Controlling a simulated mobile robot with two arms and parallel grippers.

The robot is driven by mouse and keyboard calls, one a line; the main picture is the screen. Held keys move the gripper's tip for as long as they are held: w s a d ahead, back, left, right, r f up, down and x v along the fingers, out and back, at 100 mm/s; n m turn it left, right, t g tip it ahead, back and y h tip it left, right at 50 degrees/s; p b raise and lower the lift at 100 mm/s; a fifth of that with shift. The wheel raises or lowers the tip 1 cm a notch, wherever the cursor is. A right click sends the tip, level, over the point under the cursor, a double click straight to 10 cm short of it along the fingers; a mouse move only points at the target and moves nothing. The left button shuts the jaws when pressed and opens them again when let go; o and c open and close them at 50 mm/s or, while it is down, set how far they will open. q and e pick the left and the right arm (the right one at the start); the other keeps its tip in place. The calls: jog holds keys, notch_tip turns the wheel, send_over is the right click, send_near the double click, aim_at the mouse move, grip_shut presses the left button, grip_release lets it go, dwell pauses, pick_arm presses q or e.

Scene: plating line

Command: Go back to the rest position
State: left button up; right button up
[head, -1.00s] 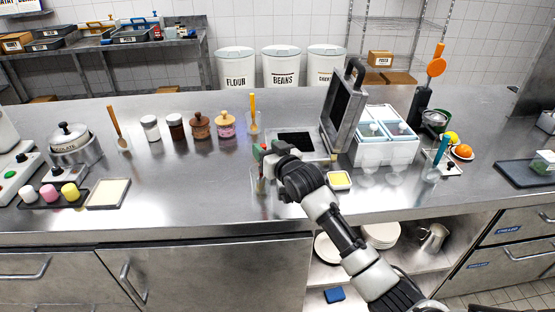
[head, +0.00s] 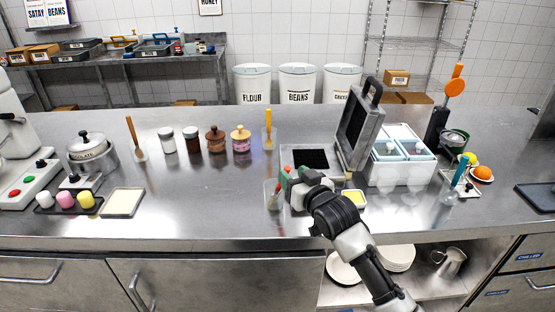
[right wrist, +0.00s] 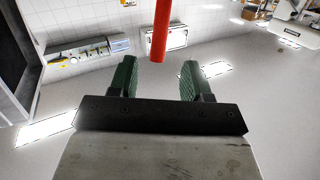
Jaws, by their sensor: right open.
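My right gripper (head: 281,181) is at the front middle of the counter, its arm coming in from the lower right. In the right wrist view its two green fingers (right wrist: 158,80) stand apart with nothing between them. A red rod-like handle (right wrist: 160,30) shows just beyond the fingers. In the head view, a clear holder (head: 273,200) stands beside the fingertips, partly hidden by them. I cannot tell whether the fingers touch the handle. My left gripper is not in view.
An open press with a raised lid (head: 357,128) stands just behind my right gripper. A white container with lids (head: 401,171) is to its right. A small yellow-filled dish (head: 355,198) lies close to my arm. The counter (head: 205,205) left of the gripper is clear.

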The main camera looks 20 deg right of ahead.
jog(key=s+a+f+g+h, duration=0.1)
jog(key=s+a+f+g, duration=0.2)
jog(key=s+f+g, duration=0.8)
jog(key=s+d+f+n+g+h, duration=0.1)
jog(key=s+f, duration=0.3)
jog(key=s, duration=0.9)
jog(key=s+f+g+h, duration=0.1)
jog(key=s+f+g, duration=0.15)
jog(key=s, duration=0.95)
jog(key=s+f+x, duration=0.1)
jog(key=s+x, duration=0.2)
jog(key=x, duration=0.9)
jog(key=s+x, duration=0.2)
jog(key=x, duration=1.1)
jog(key=s+d+f+g, duration=0.1)
jog(key=s+d+f, duration=0.1)
jog(key=s+f, duration=1.4)
jog(key=shift+s+d+f+n, duration=0.3)
jog(key=shift+s+d+f, duration=0.1)
jog(key=shift+s, duration=0.45)
jog(key=shift+g, duration=0.25)
